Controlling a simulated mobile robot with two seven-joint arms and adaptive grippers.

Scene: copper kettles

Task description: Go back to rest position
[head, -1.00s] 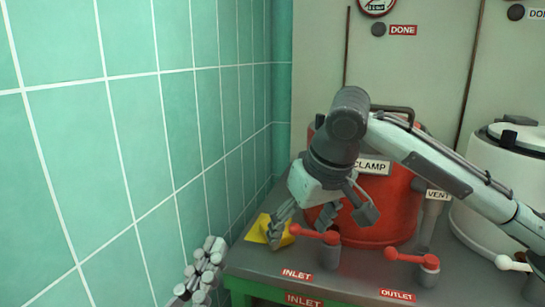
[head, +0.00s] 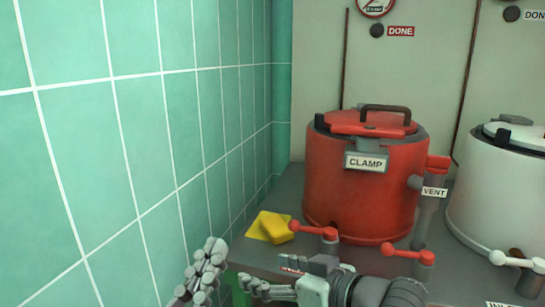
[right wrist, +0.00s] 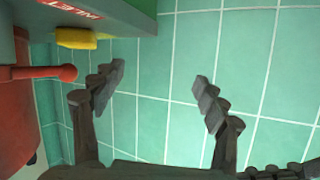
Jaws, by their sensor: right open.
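My right gripper (head: 265,284) is low in the head view, in front of the counter's front edge, pointing left. In the right wrist view its two fingers (right wrist: 158,85) are spread wide with only green tiles showing between them, so it is open and empty. My left gripper (head: 205,272) is at the bottom left of the head view, close to the right gripper's tip. Only part of it shows, and I cannot tell whether it is open. The red kettle (head: 360,190) stands on the counter behind, with its lid on and a CLAMP label in front.
A yellow sponge (head: 277,228) lies on the counter (head: 290,190) by the tiled wall (head: 120,160). Red valve handles, the inlet (head: 312,231) and outlet (head: 408,254), stick up near the front. A white kettle (head: 490,190) stands at right. A red handle (right wrist: 40,72) is beside the right gripper.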

